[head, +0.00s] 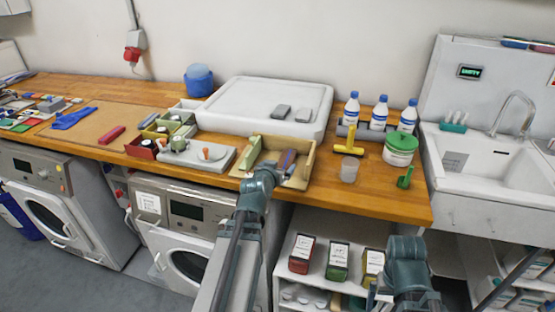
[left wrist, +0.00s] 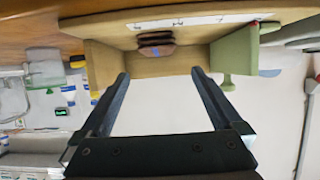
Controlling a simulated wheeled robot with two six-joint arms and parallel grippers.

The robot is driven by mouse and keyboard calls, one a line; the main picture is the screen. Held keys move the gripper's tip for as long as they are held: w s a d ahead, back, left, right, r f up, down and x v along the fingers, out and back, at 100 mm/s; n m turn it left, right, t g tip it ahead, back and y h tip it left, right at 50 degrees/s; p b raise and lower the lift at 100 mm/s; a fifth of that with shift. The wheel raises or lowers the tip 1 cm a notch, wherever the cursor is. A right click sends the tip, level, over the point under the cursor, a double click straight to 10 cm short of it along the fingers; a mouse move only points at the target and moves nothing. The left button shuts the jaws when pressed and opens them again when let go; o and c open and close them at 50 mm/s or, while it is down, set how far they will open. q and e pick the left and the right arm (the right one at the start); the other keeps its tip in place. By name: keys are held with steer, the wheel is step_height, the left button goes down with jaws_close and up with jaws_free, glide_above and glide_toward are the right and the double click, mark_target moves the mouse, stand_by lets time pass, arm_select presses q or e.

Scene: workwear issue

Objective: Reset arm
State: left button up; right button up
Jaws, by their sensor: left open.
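My left gripper (head: 287,168) is over the tan open tray (head: 308,160) near the front edge of the wooden counter. In the left wrist view, its two dark fingers (left wrist: 160,76) are spread apart with nothing between them. Beyond the fingertips, the tray (left wrist: 110,66) holds a small stack of brown pieces (left wrist: 156,44) with a blue mark. The stack is apart from the fingers. Whether the fingers touch the tray is unclear. Of my right arm, bluish links show at the lower right of the head view; its fingers cannot be made out.
A grey tray with small items (head: 205,165) stands left of the tan tray. A yellow-handled tool (head: 349,142), a clear cup (head: 349,169) and a green-lidded tub (head: 400,150) stand to its right. Several bottles (head: 379,113) are behind. A sink (head: 490,150) is at far right.

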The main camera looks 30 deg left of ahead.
arm_select(q)
steer(key=shift+v, duration=0.95)
arm_select(e)
steer(key=shift+s+a+r, duration=0.15)
steer(key=shift+s+r, duration=0.1)
steer(key=shift+r, duration=0.05)
arm_select(q)
steer(key=shift+w+f, duration=0.1)
